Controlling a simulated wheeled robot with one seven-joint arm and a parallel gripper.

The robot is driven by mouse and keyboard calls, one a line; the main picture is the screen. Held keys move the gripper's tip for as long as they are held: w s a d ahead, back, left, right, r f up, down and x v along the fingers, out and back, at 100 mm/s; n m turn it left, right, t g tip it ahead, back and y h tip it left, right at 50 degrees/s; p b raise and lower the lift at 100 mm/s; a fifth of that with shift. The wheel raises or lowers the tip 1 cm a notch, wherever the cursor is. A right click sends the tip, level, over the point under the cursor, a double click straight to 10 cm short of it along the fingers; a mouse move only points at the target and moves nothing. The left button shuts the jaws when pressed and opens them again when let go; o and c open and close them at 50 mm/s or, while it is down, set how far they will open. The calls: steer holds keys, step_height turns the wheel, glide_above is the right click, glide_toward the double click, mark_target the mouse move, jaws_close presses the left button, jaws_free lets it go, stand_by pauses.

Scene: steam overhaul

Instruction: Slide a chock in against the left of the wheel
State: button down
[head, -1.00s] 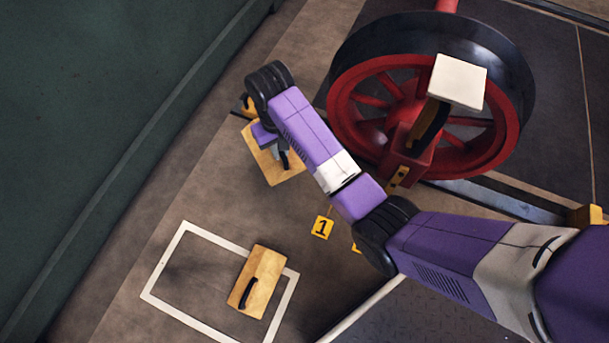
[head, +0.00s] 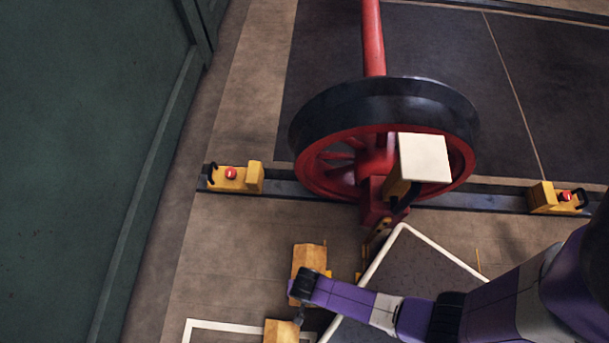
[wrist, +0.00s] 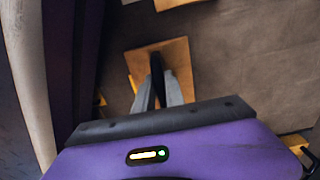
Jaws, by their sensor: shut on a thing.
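The wheel (head: 318,165), black-rimmed with red spokes, stands on the rail. A tan wooden chock (head: 309,260) is in front of the wheel and to its left, apart from it. My arm covers its near edge. In the wrist view my gripper (wrist: 160,88) is shut on the dark handle of this chock (wrist: 178,50). The head view mostly hides the fingers, and I cannot tell how high the chock is held. A second wooden chock (head: 281,333) is at the bottom edge, by the white floor outline; part of it shows in the wrist view (wrist: 172,3).
Yellow blocks with red buttons sit on the rail left (head: 238,180) and right (head: 548,198) of the wheel, apart from it. A pale square plate (head: 425,158) is in front of the wheel. A green wall (head: 80,150) bounds the left. Floor left of the chock is clear.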

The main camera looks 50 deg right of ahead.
steer(key=w+d+f+b, duration=0.1)
steer(key=d, duration=0.1)
steer(key=w+d+b, duration=0.1)
steer(key=d, duration=0.1)
steer(key=w+d+f, duration=0.1)
steer(key=w+d, duration=0.1)
steer(key=shift+w+f+b, duration=0.1)
steer(key=shift+f+b, duration=0.25)
steer(key=shift+b, duration=0.05)
steer(key=w+d+b, duration=0.2)
steer(key=w+d, duration=0.2)
steer(key=d, duration=0.2)
steer(key=w+d+b, duration=0.3)
steer(key=d, duration=0.3)
steer(key=w+d+f+b, duration=0.1)
steer(key=w+d+b, duration=0.1)
steer(key=w+d, duration=0.2)
steer(key=shift+w+d, duration=0.3)
steer(key=shift+d, duration=0.6)
steer(key=shift+s+d+r, duration=0.25)
steer(key=shift+s+d, duration=0.1)
steer(key=shift+s, duration=0.1)
steer(key=shift+s+d+f+p, duration=0.1)
steer(key=shift+s+d+p, duration=0.35)
steer(key=shift+s, duration=0.2)
steer(key=shift+s+d+f+p, duration=0.1)
steer(key=shift+s+d+p, duration=0.25)
steer(key=shift+s, duration=0.25)
steer(key=shift+d, duration=0.1)
